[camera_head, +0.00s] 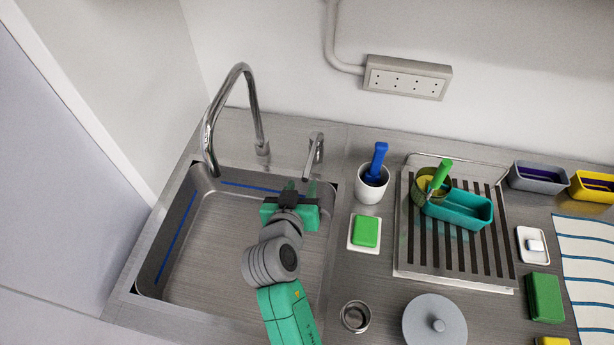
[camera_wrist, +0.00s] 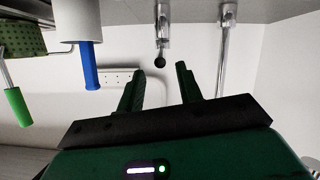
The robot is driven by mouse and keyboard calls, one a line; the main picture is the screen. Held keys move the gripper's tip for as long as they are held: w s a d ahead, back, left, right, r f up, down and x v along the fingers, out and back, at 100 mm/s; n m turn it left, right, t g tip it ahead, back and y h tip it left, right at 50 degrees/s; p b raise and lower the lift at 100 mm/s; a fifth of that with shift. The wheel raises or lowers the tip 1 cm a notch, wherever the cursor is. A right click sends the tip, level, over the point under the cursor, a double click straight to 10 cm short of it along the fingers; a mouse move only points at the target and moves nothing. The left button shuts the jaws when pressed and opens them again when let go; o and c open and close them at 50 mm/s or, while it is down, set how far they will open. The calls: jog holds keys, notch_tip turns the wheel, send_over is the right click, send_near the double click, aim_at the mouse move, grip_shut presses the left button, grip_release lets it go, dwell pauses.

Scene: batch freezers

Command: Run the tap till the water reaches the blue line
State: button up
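The chrome tap spout (camera_head: 250,100) arches over the back left of the steel sink (camera_head: 215,250). No stream shows below it, and the basin floor looks bare. The blue line (camera_head: 178,238) runs along the sink's inner walls. The tap lever (camera_head: 315,152) stands on the back ledge right of the spout. My gripper (camera_head: 300,187) is over the sink's back right corner, just in front of the lever. In the wrist view, its green fingers are apart and empty, with the lever's dark knob (camera_wrist: 160,62) beyond the gap. I cannot tell the exact distance.
Right of the sink stand a white cup (camera_head: 369,192) with a blue-handled tool, a green sponge (camera_head: 366,232) and a dish rack (camera_head: 410,262) with a teal tub (camera_head: 460,208). A small metal cup (camera_head: 355,316) sits in front. A socket strip (camera_head: 407,78) is on the wall.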

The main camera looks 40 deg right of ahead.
aim_at(307, 170)
jog(key=x, duration=0.7)
jog(key=shift+w+d+b, duration=0.2)
jog(key=shift+b, duration=0.1)
jog(key=shift+c, duration=0.3)
grip_shut()
